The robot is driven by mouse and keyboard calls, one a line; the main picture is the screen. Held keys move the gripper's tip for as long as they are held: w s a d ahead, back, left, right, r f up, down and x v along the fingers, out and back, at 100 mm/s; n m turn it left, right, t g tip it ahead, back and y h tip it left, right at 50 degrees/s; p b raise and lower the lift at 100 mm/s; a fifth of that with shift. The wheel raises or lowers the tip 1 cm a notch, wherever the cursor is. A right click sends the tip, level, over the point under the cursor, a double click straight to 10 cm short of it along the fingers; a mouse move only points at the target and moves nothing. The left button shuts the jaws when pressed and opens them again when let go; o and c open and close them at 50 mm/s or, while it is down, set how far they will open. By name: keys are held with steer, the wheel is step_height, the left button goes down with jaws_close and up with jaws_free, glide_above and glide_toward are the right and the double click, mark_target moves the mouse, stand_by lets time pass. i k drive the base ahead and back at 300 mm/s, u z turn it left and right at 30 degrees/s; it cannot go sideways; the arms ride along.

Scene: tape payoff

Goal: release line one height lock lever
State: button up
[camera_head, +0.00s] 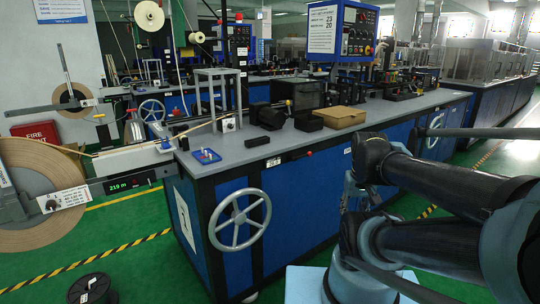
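I cannot pick out a height lock lever for certain. The nearest machine bench (232,150) has a grey top, blue panels and a large grey handwheel (240,220) on its front end. A small red part (308,154) sits on the bench's front edge; I cannot tell what it is. At the left, a large tape reel (30,185) stands beside an arm with a green display (121,184) reading 219 m. My arm's dark links fill the right side, in front of part of the bench. I cannot make out my gripper's fingers.
A small blue plate with pegs (207,156), black blocks (308,122) and a cardboard box (340,116) are on the bench top. A black spool (92,289) lies on the green floor, lower left. Open floor with yellow-black striping lies left of the bench.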

mark_target(303, 156)
steer(key=u, duration=0.2)
steer(key=i, duration=0.5)
steer(key=u, duration=0.4)
steer(key=k, duration=1.75)
steer(key=u, duration=0.65)
steer(key=i, duration=1)
